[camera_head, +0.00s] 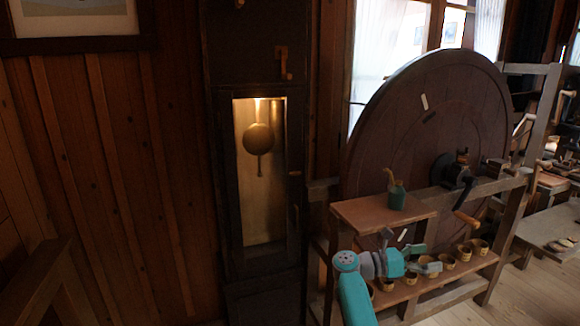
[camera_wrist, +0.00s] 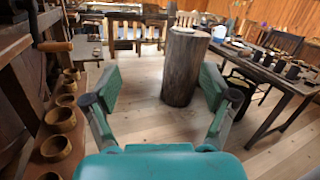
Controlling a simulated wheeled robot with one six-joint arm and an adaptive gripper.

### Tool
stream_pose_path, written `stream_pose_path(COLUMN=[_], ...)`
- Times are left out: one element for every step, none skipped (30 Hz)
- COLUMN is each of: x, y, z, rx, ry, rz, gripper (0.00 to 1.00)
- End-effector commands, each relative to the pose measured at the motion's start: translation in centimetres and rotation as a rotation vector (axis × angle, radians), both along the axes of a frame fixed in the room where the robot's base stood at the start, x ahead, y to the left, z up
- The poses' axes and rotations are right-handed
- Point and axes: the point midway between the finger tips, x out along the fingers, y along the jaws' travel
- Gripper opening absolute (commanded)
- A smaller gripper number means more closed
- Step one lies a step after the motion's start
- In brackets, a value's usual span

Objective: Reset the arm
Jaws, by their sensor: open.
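My turquoise arm (camera_head: 354,296) rises from the bottom edge of the head view.
Several small wooden cups (camera_head: 447,261) line the lower shelf; the wrist view shows cups (camera_wrist: 58,119) close on the left. A large wheel (camera_head: 400,130) is behind. A stump (camera_wrist: 184,68) stands ahead on open floor.

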Motion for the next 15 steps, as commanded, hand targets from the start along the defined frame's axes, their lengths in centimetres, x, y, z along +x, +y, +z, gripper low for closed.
stream_pose_path(x=[-0.6, -0.9, -1.4, -1.8, -2.3, -2.9, -3.4, -4.0, -4.7, -5.3, -5.9, -6.7, -7.3, -7.9, -8.8], y=[0.0, 0.0, 0.0, 0.0, 0.0, 0.1, 0.2, 0.3, 0.4, 0.5, 0.6, 0.8, 0.9, 1.1, 1.3], z=[-1.1, -1.7, -2.5, -3.2, -3.9, -4.9, -5.6, -6.2, -7.0, -7.6, -8.2, -9.0, -9.5, -10.1, -10.8], rx=[-0.020, -0.034, -0.055, -0.071, -0.091, -0.116, -0.136, -0.157, -0.184, -0.205, -0.225, -0.253, -0.274, -0.294, -0.323], ry=[0.027, 0.045, 0.071, 0.093, 0.117, 0.149, 0.176, 0.200, 0.235, 0.261, 0.287, 0.321, 0.348, 0.374, 0.410], rz=[0.012, 0.021, 0.033, 0.044, 0.054, 0.068, 0.080, 0.091, 0.104, 0.115, 0.123, 0.137, 0.147, 0.155, 0.168], gripper=[0.85, 0.85, 0.85, 0.85, 0.85, 0.85, 0.85, 0.85, 0.85, 0.85, 0.85, 0.85, 0.85, 0.85, 0.85])
